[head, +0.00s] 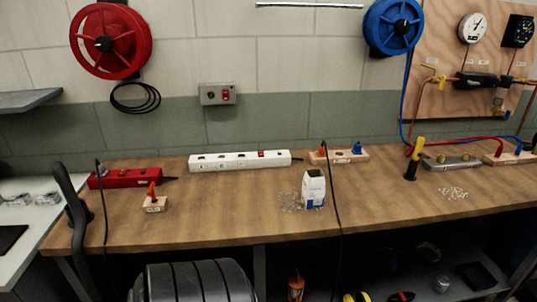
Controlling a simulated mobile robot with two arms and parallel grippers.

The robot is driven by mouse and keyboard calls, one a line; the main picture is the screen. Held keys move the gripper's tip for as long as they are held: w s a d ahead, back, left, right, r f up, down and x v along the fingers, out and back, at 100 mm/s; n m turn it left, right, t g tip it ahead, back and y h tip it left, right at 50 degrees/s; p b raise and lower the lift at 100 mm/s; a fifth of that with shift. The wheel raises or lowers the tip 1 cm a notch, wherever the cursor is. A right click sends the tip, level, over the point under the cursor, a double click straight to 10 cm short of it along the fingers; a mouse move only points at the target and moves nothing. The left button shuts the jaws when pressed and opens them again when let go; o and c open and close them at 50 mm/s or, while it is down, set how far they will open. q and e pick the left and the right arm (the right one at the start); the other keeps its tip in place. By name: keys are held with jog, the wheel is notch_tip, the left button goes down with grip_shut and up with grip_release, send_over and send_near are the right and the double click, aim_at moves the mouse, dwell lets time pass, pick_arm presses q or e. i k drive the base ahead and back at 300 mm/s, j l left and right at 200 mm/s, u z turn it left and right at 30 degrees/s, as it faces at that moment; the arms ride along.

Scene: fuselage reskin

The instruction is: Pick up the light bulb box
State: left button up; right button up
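A small white box with a blue lower part (314,190) stands upright on the wooden workbench (240,213), right of the middle. Its top looks dark, as if open. It may be the light bulb box, but its print is too small to read. Small clear pieces (290,202) lie on the bench just left of it. A thin black cable hangs down close to its right side. Neither of my grippers is in view.
A white power strip (240,161) and a red one (125,178) lie toward the back. A small wooden block with an orange part (154,203) stands at left. Wooden holder (340,156) stands behind the box. Small pieces (453,193) lie at right. The bench's middle front is clear.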

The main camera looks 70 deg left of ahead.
aim_at(313, 190)
jog(key=u, duration=1.8)
